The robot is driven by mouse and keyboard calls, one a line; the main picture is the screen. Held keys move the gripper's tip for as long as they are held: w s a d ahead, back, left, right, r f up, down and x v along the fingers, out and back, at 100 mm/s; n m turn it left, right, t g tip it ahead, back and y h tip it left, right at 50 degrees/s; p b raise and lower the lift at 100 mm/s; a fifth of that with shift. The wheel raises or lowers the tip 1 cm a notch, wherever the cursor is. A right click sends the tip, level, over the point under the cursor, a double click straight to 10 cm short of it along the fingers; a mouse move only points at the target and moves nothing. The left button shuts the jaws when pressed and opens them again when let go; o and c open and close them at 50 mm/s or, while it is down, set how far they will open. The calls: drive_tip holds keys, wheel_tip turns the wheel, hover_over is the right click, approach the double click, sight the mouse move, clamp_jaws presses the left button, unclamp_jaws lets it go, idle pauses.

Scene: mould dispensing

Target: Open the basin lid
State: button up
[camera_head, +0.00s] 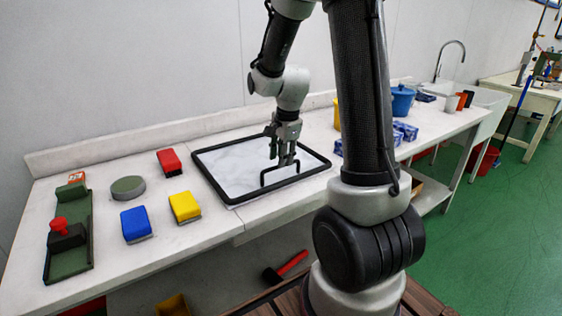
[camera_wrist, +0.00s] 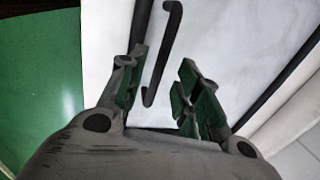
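The basin lid (camera_head: 222,162) is a pale, flat panel in a black rectangular frame, lying flat on the white counter. Its black bar handle (camera_head: 265,178) stands up near the front edge. My gripper (camera_head: 284,158) points down at the handle, with its fingertips close to the bar. In the wrist view the pale lid (camera_wrist: 232,45) fills the middle. The handle (camera_wrist: 160,60) runs between the two green-padded fingers of my gripper (camera_wrist: 160,88). The fingers are apart, with gaps on both sides of the bar. The contents under the lid are hidden.
Left of the lid are a red block (camera_head: 169,162), a yellow block (camera_head: 185,207), a blue block (camera_head: 136,224), a grey disc (camera_head: 128,188) and a green tray (camera_head: 75,265). Blue boxes (camera_head: 405,131) and a blue bucket (camera_head: 402,101) stand to the right. The wall (camera_head: 120,75) is behind.

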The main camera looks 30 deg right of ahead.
drive_tip(key=shift+w+f, duration=0.2)
drive_tip(key=shift+f, duration=0.9)
clamp_jaws()
